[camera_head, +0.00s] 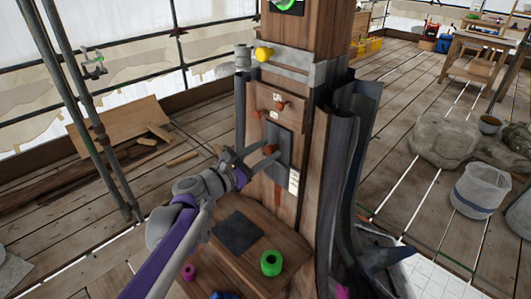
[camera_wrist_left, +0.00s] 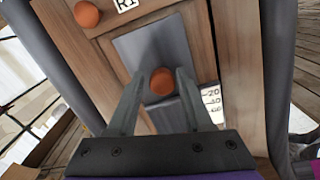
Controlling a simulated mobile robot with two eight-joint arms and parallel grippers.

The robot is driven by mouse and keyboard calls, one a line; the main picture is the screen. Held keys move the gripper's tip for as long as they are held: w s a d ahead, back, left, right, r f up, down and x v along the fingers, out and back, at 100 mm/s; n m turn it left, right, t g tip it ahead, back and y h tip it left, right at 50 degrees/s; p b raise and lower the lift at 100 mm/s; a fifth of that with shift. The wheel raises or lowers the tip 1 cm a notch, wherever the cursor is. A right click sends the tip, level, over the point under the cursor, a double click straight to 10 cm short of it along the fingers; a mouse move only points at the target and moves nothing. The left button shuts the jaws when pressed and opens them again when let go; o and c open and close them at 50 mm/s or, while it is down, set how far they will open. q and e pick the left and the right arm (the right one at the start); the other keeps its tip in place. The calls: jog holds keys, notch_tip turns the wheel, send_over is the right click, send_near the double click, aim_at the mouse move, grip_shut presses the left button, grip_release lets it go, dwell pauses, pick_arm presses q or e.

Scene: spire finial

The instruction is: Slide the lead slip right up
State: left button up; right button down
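The lead slip (camera_head: 284,142) is a dark grey plate on the front of the wooden post, with an orange knob (camera_head: 270,149) on its face. In the left wrist view the slip (camera_wrist_left: 162,48) fills the middle, and its knob (camera_wrist_left: 162,81) shows between the fingertips. My left gripper (camera_head: 252,155) is at the slip from the left and below. Its fingers (camera_wrist_left: 160,82) stand apart on either side of the knob, with a visible gap on each side. A white scale label (camera_head: 293,181) is beside the slip's lower right. My right gripper is not in view.
Orange knobs (camera_head: 280,106) and small labels sit above the slip. A grey band (camera_head: 290,65) with a yellow knob (camera_head: 263,54) crosses the post higher up. Dark curved sheets (camera_head: 345,150) stand at right.

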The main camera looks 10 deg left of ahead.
pick_arm(q)
jog(key=shift+o, duration=1)
jog(key=shift+f, duration=0.1)
jog(key=shift+s+a, duration=0.1)
jog(key=shift+s, duration=0.05)
jog(key=v, duration=1)
jog(key=shift+s+a, duration=0.15)
jog(key=shift+s, duration=0.05)
